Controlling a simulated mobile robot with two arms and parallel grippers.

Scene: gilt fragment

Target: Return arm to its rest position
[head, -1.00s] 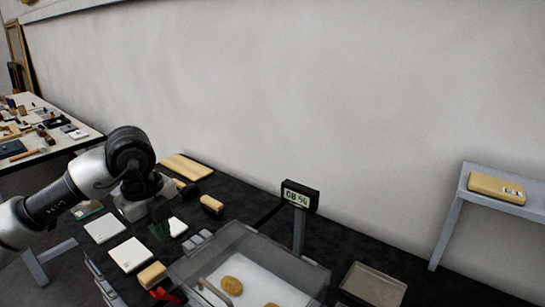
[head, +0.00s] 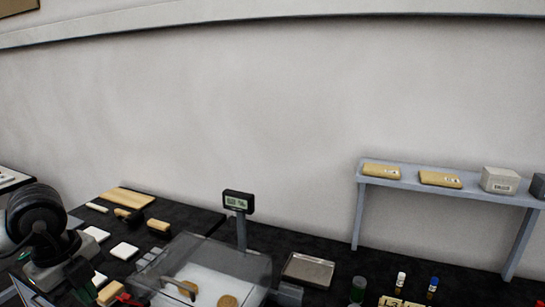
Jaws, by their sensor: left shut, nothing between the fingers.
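My left arm comes in at the lower left edge, and its gripper (head: 58,284) hangs low over the dark bench (head: 212,218). The gripper is shut and nothing shows in it. Its fingertips are dark and hard to make out near the bottom edge. My right gripper is out of view.
A clear-lidded case (head: 225,257) holding round tan pieces stands right of the arm, with a small display (head: 238,201) behind it. A metal tray (head: 308,270) and small bottles (head: 358,288) are farther right. A raised grey shelf (head: 400,184) carries tan blocks and a grey box (head: 499,180).

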